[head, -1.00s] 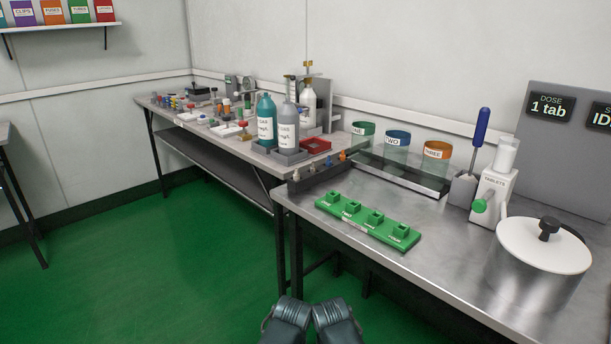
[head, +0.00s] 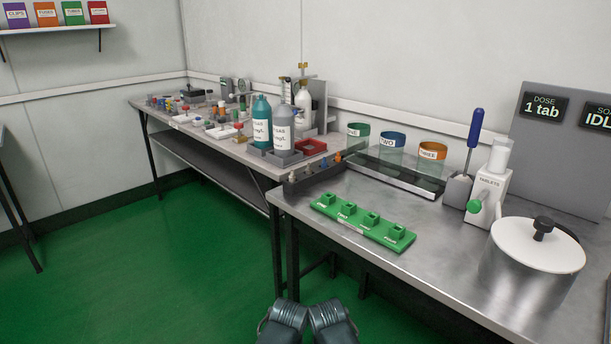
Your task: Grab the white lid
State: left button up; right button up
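The white lid (head: 515,244) is a round disc with a black knob (head: 543,228) in its middle. It lies on top of a shiny steel pot (head: 525,283) at the right end of the steel bench. A dark edge shows behind the lid at its back right. Two dark parts of my own arms show at the bottom middle, well to the left of the pot. No gripper fingers can be made out, and nothing of mine touches the lid.
A white tablet dispenser (head: 487,196) with a green knob stands just behind the pot. A blue-handled tool (head: 474,140) stands beside it. A green holder (head: 362,222) lies at the bench's front edge. Bare steel bench (head: 432,265) lies between holder and pot. Green floor is open at left.

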aim_at(536, 243)
jog(key=z, duration=1.35)
